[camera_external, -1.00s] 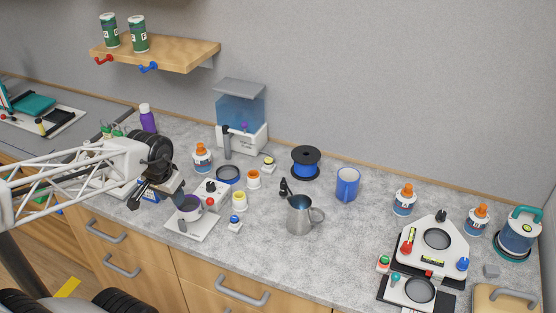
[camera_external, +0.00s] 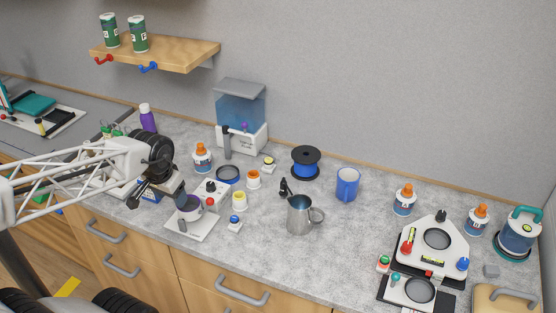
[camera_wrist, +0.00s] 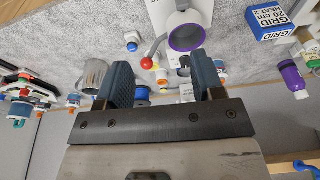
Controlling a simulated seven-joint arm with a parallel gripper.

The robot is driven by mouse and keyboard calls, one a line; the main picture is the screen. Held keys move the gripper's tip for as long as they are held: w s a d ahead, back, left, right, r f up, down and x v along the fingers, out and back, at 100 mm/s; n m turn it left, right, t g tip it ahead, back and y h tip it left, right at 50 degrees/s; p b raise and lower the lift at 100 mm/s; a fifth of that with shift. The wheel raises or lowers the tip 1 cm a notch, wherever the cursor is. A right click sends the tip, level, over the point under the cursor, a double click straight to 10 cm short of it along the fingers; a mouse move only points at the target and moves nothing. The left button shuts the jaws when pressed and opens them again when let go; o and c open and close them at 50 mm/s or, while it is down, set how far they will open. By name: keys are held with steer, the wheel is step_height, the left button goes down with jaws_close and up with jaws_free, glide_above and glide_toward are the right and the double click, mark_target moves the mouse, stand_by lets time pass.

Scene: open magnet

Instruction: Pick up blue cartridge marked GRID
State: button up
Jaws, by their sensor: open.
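The blue cartridge marked GRID (camera_wrist: 270,20) is at the top right of the upside-down wrist view. It is a blue box with white labels reading GRID, 20 cm and HEAT 2. In the external view the blue cartridge (camera_external: 150,191) is largely hidden behind my gripper (camera_external: 162,193). In the wrist view my gripper (camera_wrist: 163,78) is open, with nothing held between its two dark fingers. The cartridge lies outside the fingers, to the right in that view.
A purple bottle (camera_wrist: 292,77) is near the cartridge. A steel mug (camera_external: 299,214), blue cup (camera_external: 347,184) and several small jars stand to the right. The front middle counter is mostly clear.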

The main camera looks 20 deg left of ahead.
steer(key=w+a+f+m+g+y, duration=0.1)
steer(key=w+a+f+m+y, duration=0.1)
steer(key=w+a+m+y, duration=0.4)
steer(key=w+a+f+m+g+y, duration=0.2)
steer(key=w+a+f+m+y, duration=0.1)
steer(key=w+a+m+y, duration=0.4)
steer(key=shift+w+a+m+y, duration=0.3)
steer(key=shift+w+a+m, duration=0.4)
steer(key=shift+a+m, duration=1.3)
steer(key=shift+d, duration=0.15)
glide_toward(145, 183)
steer(key=w+a+f, duration=0.1)
steer(key=a+f, duration=0.1)
steer(key=a, duration=0.2)
steer(key=shift+x, duration=0.95)
steer(key=shift+f, duration=0.1)
steer(key=shift+x, duration=2.45)
